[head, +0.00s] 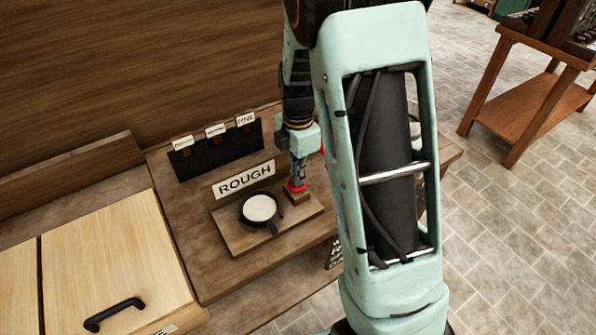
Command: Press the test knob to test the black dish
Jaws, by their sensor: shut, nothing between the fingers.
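The black dish (246,220) sits on a low wooden board (233,238) in front of a sign reading "ROUGH" (243,179). It holds a round white filling. A red part, likely the test knob (296,188), shows on a small wooden block at the right end of the board. My gripper (297,181) is shut and points down right over the red part. Its tips seem to touch or nearly touch it; I cannot tell which, nor whether the knob is pressed.
A black rack (215,155) with several small labelled cards stands behind the sign. A pale wooden cabinet top with a black handle (114,314) is at the left. A wooden stand (540,85) is at the upper right. My arm hides the bench's right side.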

